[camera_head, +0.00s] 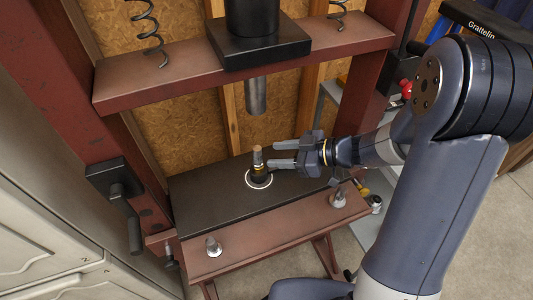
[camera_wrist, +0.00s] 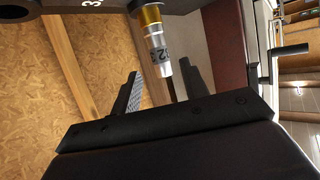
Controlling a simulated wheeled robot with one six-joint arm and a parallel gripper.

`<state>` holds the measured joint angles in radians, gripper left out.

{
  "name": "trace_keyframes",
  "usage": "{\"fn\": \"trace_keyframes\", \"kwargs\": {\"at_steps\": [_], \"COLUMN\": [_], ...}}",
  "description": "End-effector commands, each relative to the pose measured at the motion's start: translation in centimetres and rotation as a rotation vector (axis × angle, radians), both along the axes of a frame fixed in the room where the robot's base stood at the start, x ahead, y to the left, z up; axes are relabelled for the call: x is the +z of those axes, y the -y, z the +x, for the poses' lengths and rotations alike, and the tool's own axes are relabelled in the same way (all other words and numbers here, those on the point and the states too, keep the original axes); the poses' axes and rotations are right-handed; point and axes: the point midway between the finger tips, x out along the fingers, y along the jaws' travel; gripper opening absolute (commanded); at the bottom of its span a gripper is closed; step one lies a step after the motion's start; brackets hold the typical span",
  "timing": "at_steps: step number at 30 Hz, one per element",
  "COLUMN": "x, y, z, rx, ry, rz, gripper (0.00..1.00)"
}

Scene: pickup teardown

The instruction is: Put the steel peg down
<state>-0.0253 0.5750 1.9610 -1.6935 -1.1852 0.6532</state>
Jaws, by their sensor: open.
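The steel peg (camera_head: 257,157) stands upright on the black press plate (camera_head: 205,202), inside a pale ring (camera_head: 260,185). It has a grey top and a gold band lower down. My gripper (camera_head: 273,154) comes in from the right, with its open fingertips close beside the peg. In the wrist view, the peg (camera_wrist: 160,60) shows just past the open fingers of my gripper (camera_wrist: 159,72), with dark marking on its grey part. I cannot tell whether either finger touches it.
The press ram (camera_head: 256,96) hangs above and just behind the peg. Red press posts stand left and right, with a crossbeam (camera_head: 150,82) above. Metal fittings (camera_head: 214,247) stand on the front red beam. The black plate is clear left of the peg.

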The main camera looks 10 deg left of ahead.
Motion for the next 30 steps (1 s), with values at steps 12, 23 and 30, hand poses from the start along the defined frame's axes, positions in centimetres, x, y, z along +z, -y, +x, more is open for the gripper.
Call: {"fn": "trace_keyframes", "kwargs": {"at_steps": [12, 23, 30], "x": [2.3, 2.5, 2.3], "y": [5.7, 6.2, 5.6], "z": [-0.6, -0.7, -0.6], "rx": [-0.001, 0.001, 0.003], "ry": [0.0, -0.001, -0.002], "rz": [0.001, 0.0, 0.001], "gripper": [0.42, 0.42, 0.42]}}
